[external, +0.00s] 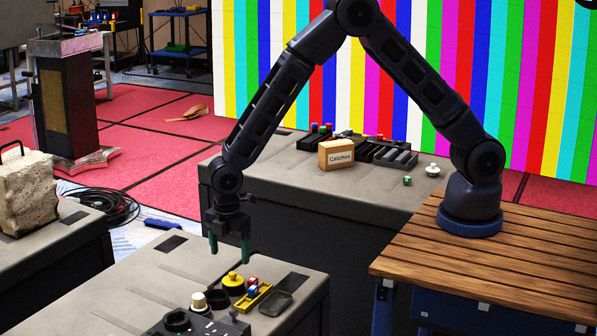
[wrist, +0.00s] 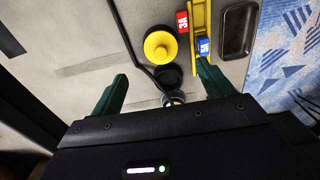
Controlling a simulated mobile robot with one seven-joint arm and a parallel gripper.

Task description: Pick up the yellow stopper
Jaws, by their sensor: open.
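The yellow stopper (external: 232,281) is a round yellow piece with a knob on top, standing on the grey table (external: 130,275) in the external view. In the wrist view the yellow stopper (wrist: 160,46) lies ahead of the fingers, slightly left of a yellow tray. My gripper (external: 229,250) hangs above the table, fingers pointing down, over the area just behind the stopper. Its green fingers are apart and empty in the wrist view (wrist: 157,88). A dark round piece (wrist: 168,76) sits right beside the stopper.
A yellow tray (external: 250,299) with small red and blue blocks stands right of the stopper, with a dark dish (external: 287,281) nearby. A cream-topped piece (external: 199,301) and black round parts (external: 176,320) stand in front. The table's left side is mostly clear.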

